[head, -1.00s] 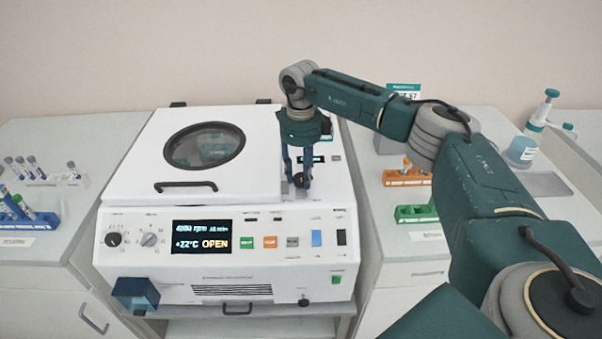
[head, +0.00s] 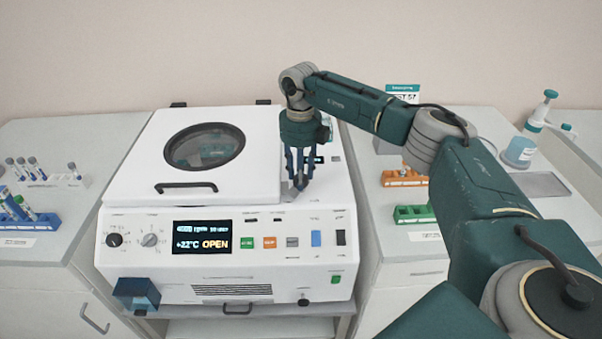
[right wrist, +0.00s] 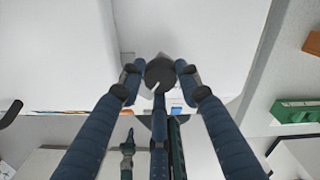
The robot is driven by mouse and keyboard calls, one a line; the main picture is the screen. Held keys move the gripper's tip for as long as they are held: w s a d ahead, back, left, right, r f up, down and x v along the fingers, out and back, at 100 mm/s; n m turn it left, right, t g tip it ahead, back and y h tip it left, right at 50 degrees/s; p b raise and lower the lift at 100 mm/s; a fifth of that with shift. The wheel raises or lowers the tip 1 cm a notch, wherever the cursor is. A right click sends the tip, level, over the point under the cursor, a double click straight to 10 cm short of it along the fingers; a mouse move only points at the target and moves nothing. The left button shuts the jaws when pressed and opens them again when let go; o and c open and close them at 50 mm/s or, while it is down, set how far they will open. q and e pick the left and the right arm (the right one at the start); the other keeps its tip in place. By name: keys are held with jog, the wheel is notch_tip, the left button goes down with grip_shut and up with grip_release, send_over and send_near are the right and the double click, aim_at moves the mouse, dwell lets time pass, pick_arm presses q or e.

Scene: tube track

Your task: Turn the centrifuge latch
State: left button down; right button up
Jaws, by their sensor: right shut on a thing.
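The centrifuge (head: 130,225) is a white box with its lid (head: 255,170) lying down; the lid has a round dark window and a dark handle (head: 186,188). Its display (head: 201,237) reads OPEN in orange. The latch, a dark round knob with a pale mark (right wrist: 159,71), shows between the fingertips in the right wrist view. My right gripper (head: 300,185) points down at the lid's right front corner and is shut on the latch, which its fingers mostly hide in the head view. My left gripper is out of view.
A blue rack with tubes (head: 30,222) and a pale tube rack (head: 55,181) stand on the left bench. An orange rack (head: 404,179), a green rack (head: 413,214) and a pump bottle (head: 524,145) are on the right. A dark blue box (head: 135,293) sits at the centrifuge's front left.

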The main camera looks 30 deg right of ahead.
jog(key=m, duration=0.5)
jog(key=shift+w+d+r+m+p, duration=0.1)
jog(key=shift+w+r+m+p, duration=0.2)
jog(key=shift+r+p, duration=0.1)
jog(key=m+p, duration=0.1)
jog(key=m, duration=0.3)
jog(key=shift+d+m, duration=0.1)
jog(key=shift+m, duration=0.3)
jog(key=o, duration=0.9)
jog(key=shift+o, duration=1.3)
jog(key=shift+f, duration=0.1)
jog(key=shift+s+f, duration=0.15)
jog(key=shift+f, duration=0.05)
